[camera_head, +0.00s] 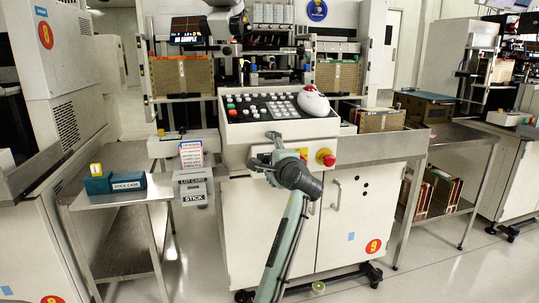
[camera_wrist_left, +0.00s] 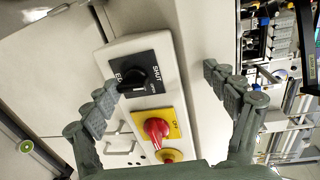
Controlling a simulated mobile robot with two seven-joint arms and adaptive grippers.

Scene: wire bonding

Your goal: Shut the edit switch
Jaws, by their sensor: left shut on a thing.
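The edit switch (camera_wrist_left: 133,78) is a black rotary knob on a black plate lettered EDIT, SHUT and OPEN, seen in the left wrist view. The plate sits on a pale box on the machine's front. My left gripper (camera_head: 263,149) is at this box in the head view and hides the switch there. My right gripper is out of view.
The sloped control console (camera_head: 230,130) overhangs above. A steel side table (camera_head: 122,196) stands left. Open floor lies in front.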

